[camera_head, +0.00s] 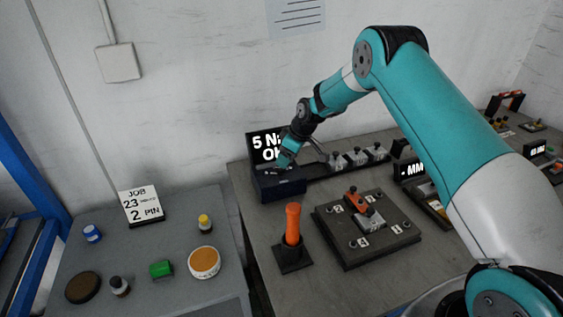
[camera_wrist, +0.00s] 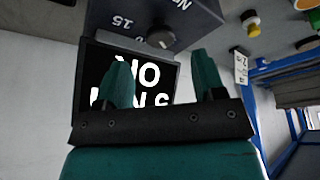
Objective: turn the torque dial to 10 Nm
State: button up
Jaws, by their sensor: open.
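An orange-handled tool (camera_head: 292,225) stands in a black holder in front of the box. A dark fixture plate (camera_head: 345,250) lies to its right. A rail with several small grey parts (camera_head: 357,157) runs right of the box. A job card (camera_head: 142,206) stands on the left table.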

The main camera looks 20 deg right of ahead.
aim_at(280, 171)
jog(key=shift+p+x, duration=0.5)
jog(key=shift+x, duration=2.1)
jog(key=c, duration=0.9)
